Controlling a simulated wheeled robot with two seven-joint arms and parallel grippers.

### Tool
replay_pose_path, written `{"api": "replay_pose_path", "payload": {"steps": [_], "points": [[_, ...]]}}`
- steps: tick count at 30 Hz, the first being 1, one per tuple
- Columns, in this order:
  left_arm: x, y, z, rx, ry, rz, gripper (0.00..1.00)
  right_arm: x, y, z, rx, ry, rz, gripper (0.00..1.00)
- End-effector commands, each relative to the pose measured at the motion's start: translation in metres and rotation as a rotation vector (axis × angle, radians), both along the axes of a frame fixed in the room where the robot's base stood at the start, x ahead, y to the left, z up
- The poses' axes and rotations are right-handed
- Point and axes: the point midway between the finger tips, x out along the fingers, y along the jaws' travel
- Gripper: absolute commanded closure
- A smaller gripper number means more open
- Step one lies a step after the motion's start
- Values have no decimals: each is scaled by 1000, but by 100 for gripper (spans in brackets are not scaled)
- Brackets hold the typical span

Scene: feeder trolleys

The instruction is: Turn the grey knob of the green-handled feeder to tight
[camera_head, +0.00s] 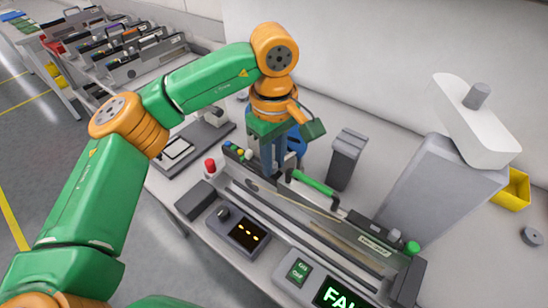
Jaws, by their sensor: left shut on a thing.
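The feeder (262,196) is long and dark and lies on a bench fixture, running from centre to lower right. Its green handle (313,183) stands on top, just right of my left gripper. A green round end (412,247) shows near its right end. My left gripper (272,168) comes down from above with blue-grey fingers onto the left part of the feeder. It is shut on what appears to be the grey knob, which the fingers hide. The knob's setting cannot be seen. My right gripper is not in view.
A display (340,296) shows green letters, cut off by the frame edge. A small panel (238,233) has orange marks. A red button (210,165) stands left of the feeder. A dark grey block (347,158) and a tall grey stand (430,190) rise behind. A yellow bin (514,190) is right.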

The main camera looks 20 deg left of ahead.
Motion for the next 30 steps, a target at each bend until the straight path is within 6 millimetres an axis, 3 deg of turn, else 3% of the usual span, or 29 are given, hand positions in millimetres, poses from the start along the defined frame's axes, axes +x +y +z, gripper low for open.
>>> {"api": "replay_pose_path", "payload": {"steps": [1,2,5,14,18,24,30], "points": [[0,0,1,0,-2,1,100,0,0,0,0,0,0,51],[0,0,1,0,-2,1,69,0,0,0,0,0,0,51],[0,0,1,0,-2,1,44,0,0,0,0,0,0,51],[0,0,2,-1,-2,1,44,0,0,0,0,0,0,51],[0,0,25,-2,-5,1,44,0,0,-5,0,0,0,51],[0,0,66,0,-4,2,44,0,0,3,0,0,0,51],[0,0,72,-1,-2,0,44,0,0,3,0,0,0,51]]}}
